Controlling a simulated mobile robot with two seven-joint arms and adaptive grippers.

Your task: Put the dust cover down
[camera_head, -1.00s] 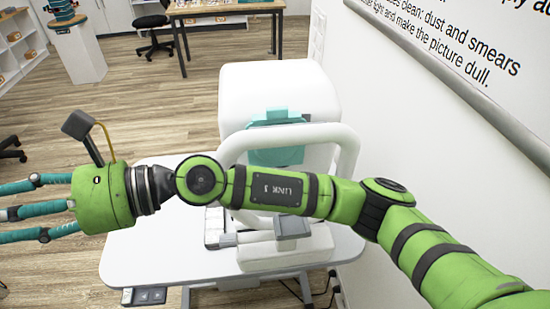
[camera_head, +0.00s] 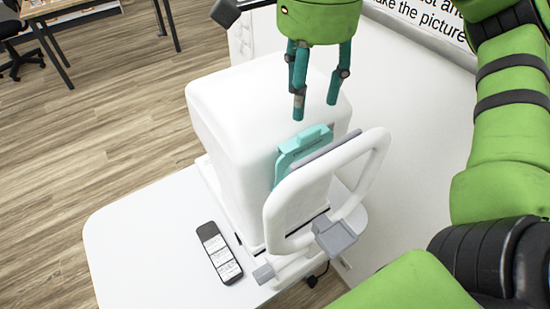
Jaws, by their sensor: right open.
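The teal dust cover (camera_head: 290,157), a panel with a raised tab on top, stands roughly upright between the white eye-test machine (camera_head: 245,110) and its white loop-shaped head frame (camera_head: 375,150). The frame hides part of the panel. My right gripper (camera_head: 315,108) hangs from above with its teal fingers spread and pointing down. It is open and empty. In the picture its fingertips are just above the cover's tab, with a gap between them. My left gripper is not in view.
The machine stands on a white table (camera_head: 130,235). A dark handset (camera_head: 219,253) lies on the table beside it. The head frame carries a grey block (camera_head: 333,235). A wall with a sign (camera_head: 420,15) is close on the right. The table's left part is clear.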

